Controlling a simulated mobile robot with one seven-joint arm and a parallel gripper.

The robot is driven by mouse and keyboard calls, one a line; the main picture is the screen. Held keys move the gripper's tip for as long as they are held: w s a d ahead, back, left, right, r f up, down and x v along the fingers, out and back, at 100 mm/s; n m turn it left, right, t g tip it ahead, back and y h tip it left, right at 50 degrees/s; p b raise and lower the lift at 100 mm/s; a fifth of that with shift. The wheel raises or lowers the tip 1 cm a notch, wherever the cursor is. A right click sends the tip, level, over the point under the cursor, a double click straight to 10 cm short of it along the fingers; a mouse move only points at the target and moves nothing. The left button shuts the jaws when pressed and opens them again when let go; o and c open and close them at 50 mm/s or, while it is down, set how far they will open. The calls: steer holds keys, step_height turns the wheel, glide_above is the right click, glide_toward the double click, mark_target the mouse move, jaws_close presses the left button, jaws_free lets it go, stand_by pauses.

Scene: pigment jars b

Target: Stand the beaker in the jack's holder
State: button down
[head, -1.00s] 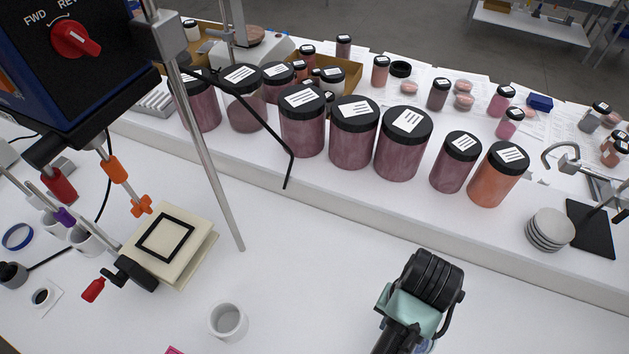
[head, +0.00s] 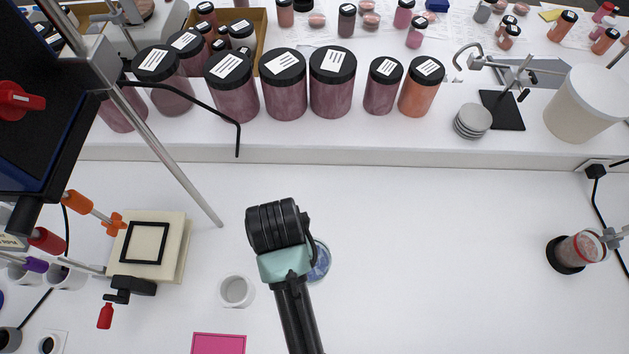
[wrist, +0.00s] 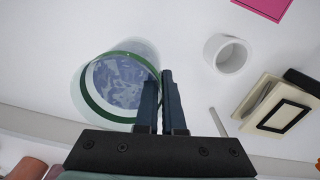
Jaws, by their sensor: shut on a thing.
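The beaker (wrist: 132,84) is clear glass with a green rim. Blue patterned colour shows inside or through its base. My gripper (wrist: 160,95) is shut on the beaker's wall, its two dark fingers close together. In the head view my gripper's body hides most of the beaker (head: 321,262), and the fingertips are hidden. I cannot tell how high it is above the table. The jack (head: 180,252) stands to the left, a cream platform with a black square frame, the holder (head: 147,262), on top. The holder looks empty. It also shows at right in the wrist view (wrist: 283,126).
A white cup (head: 237,291) stands between my gripper and the jack. A metal rod (head: 170,155) slants down behind the jack. A pink card (head: 218,343) lies in front. Large jars line the raised shelf behind. The table to the right is mostly clear.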

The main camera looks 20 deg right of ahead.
step_height(320, 180, down, 10)
steer(key=shift+f+p, duration=0.1)
steer(key=shift+p, duration=0.5)
steer(key=c, duration=1)
jaws_free()
steer(key=shift+f, duration=0.1)
